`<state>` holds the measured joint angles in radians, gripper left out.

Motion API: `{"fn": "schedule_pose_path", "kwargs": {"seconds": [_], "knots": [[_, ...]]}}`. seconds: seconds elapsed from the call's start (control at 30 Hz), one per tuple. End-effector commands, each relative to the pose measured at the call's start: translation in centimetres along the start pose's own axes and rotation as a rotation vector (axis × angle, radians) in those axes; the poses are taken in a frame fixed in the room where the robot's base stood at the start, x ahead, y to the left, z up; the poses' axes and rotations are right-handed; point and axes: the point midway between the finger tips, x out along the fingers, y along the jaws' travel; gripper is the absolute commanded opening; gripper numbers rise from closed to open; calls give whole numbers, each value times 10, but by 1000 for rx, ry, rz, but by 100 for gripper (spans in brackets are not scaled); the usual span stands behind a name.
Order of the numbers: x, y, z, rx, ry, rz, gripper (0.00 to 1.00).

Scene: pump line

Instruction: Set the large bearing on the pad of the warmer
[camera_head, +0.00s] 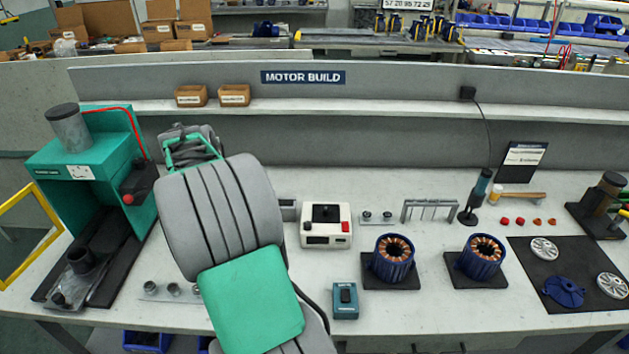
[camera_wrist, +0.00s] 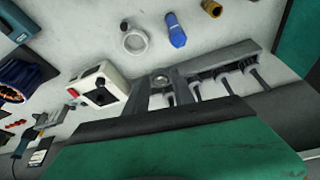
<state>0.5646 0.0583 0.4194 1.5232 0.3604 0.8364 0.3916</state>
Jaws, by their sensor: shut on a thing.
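The warmer (camera_head: 326,225) is a white box with a dark pad on top and a red button. It stands just right of my arm, and it also shows in the wrist view (camera_wrist: 98,88). My gripper (camera_wrist: 162,88) shows in the wrist view as grey fingers beyond a green cover. It is shut on a small round metal thing, seemingly the large bearing (camera_wrist: 160,80), mostly hidden between the fingers. The gripper is beside the warmer, apart from the pad. In the head view my arm hides the gripper and the bearing. No bearing shows on the pad.
A pale ring (camera_wrist: 135,40) and a blue piece (camera_wrist: 176,30) lie near the warmer. A teal box (camera_head: 345,300) and two motor stators (camera_head: 393,258) (camera_head: 482,256) stand to the right. A thin rack (camera_head: 430,210) is behind them. A green press (camera_head: 90,165) is at left.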

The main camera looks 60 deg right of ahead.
Motion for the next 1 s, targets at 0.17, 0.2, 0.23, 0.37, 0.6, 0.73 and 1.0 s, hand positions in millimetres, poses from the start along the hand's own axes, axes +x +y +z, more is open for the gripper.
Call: {"fn": "schedule_pose_path", "kwargs": {"seconds": [0.17,0.2,0.23,0.37,0.6,0.73,1.0], "knots": [[38,91,-76,384,1,149,7],[45,111,-89,464,5,178,7],[51,127,-96,519,6,199,7],[70,182,-117,714,15,272,7],[86,221,-126,852,25,322,7],[94,221,-122,851,24,322,7],[121,220,-112,850,24,321,7]]}}
